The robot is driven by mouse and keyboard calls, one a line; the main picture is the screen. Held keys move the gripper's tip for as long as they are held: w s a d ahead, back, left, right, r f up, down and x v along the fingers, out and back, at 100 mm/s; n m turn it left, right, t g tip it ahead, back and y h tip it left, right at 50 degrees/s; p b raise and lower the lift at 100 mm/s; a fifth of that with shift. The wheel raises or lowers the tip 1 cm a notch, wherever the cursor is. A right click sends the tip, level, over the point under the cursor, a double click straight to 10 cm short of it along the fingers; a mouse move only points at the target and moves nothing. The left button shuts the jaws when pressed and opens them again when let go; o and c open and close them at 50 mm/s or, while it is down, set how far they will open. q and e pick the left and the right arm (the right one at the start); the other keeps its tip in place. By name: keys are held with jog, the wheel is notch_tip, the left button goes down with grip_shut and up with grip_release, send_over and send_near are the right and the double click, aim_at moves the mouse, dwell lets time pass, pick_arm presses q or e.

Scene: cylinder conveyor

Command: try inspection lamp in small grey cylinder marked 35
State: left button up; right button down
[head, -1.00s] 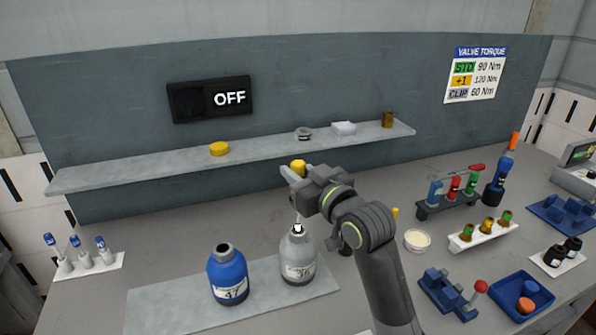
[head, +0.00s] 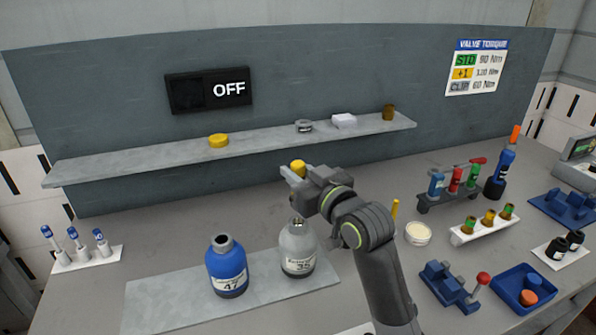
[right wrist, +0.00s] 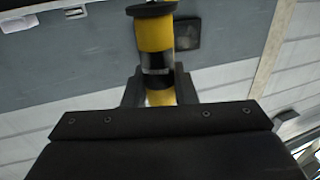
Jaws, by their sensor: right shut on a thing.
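The small grey cylinder (head: 297,252), labelled 35, stands upright on the grey mat beside a blue cylinder. My right gripper (head: 293,172) is above the grey cylinder's open neck. It is shut on the inspection lamp (head: 298,166), whose yellow top shows above the jaws. In the right wrist view the lamp (right wrist: 154,36) is yellow and black, held between the fingers (right wrist: 158,92). My left gripper is not in view.
The blue cylinder (head: 227,267), labelled 47, stands left of the grey one on the mat (head: 165,308). A shelf (head: 120,168) with small parts runs behind. Racks, a blue tray (head: 510,283) and a blue fixture (head: 445,285) stand at right. The table's left middle is clear.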

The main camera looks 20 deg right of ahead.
jog(key=shift+f+b, duration=0.8)
jog(key=shift+f, duration=0.45)
jog(key=shift+r, duration=0.15)
dwell(0.4)
